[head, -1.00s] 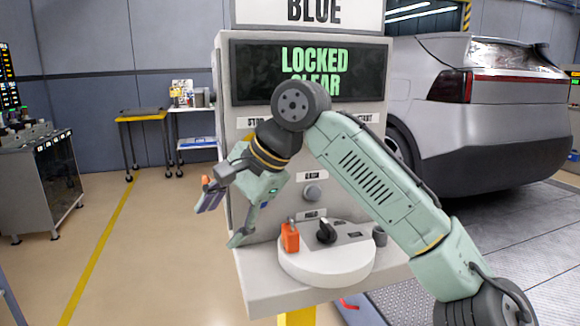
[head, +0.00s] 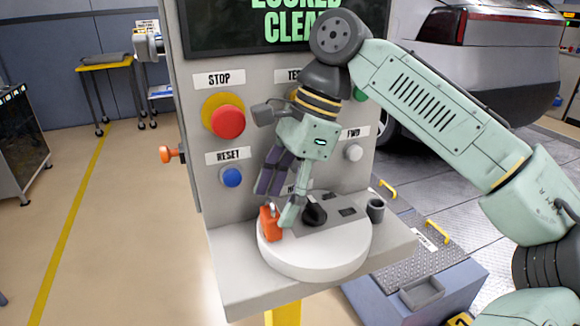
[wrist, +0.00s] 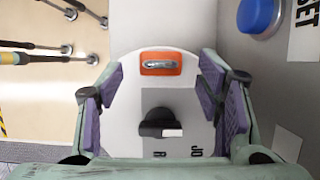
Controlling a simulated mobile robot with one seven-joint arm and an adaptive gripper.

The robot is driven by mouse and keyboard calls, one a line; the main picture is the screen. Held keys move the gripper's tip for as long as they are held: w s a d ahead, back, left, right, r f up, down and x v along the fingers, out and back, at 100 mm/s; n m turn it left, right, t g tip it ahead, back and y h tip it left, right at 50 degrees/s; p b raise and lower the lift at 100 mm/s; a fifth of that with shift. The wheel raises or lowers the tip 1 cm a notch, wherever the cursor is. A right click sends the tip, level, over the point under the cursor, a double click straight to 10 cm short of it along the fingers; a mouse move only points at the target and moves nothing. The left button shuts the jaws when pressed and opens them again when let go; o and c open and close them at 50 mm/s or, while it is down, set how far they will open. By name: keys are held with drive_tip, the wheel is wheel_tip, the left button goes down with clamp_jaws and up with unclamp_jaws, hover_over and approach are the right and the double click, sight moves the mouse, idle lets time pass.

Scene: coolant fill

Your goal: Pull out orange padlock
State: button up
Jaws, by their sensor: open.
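The orange padlock (head: 270,222) stands on the left part of the round white plate (head: 300,262), with its grey shackle upward. My gripper (head: 276,195) is open and points down at the plate. One fingertip overlaps the padlock's right side in the head view; I cannot tell if they touch. A black rotary knob (head: 314,211) is just right of the padlock, and it also shows nearer in the wrist view (wrist: 158,122).
Behind the gripper, the panel bears a red stop button (head: 228,121), a blue reset button (head: 232,177) and a small white knob (head: 353,152). A dark cup (head: 375,211) stands at the plate's right. Open floor lies to the left.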

sight(271, 212)
drive_tip(key=shift+x, duration=2)
drive_tip(key=c, duration=1.2)
drive_tip(key=o, duration=0.6)
drive_tip(key=shift+c, duration=0.2)
drive_tip(key=c, duration=0.4)
drive_tip(key=shift+o, duration=0.2)
drive_tip(key=shift+r+p, duration=0.45)
drive_tip(key=shift+p, duration=0.2)
drive_tip(key=shift+r+p, duration=2.6)
drive_tip(key=shift+p, duration=0.15)
